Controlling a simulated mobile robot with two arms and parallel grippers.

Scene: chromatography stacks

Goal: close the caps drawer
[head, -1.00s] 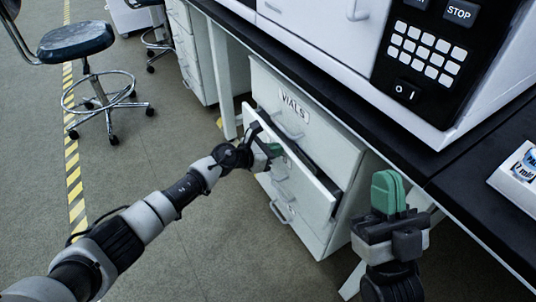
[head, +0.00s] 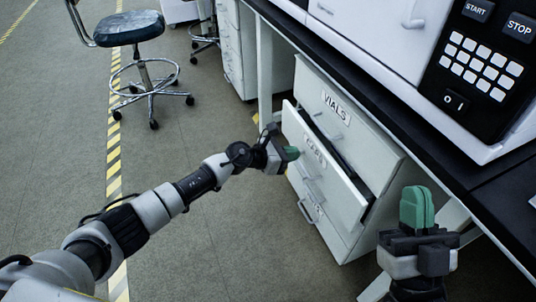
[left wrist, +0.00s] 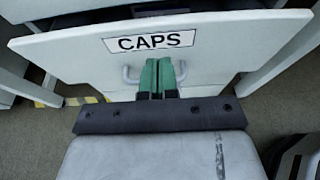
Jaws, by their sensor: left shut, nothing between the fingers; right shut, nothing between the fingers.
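The caps drawer (head: 340,180) is a white drawer below the VIALS drawer (head: 335,108). It stands pulled out from the cabinet, with a dark gap showing behind its front's top edge. In the left wrist view its front (left wrist: 225,45) carries a CAPS label above a grey handle (left wrist: 128,75). My left gripper (head: 293,154) is shut and empty, its green fingers pointing at the drawer front. In the left wrist view the fingertips (left wrist: 158,65) overlap the handle's middle, just below the label; contact cannot be told. My right gripper (head: 417,207) is shut and empty, upright right of the cabinet.
A black bench top (head: 385,120) runs above the cabinet and bears a white instrument with a keypad (head: 485,65). A stool (head: 130,30) stands at the upper left. The floor left of the cabinet is open, crossed by yellow-black tape (head: 114,150).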

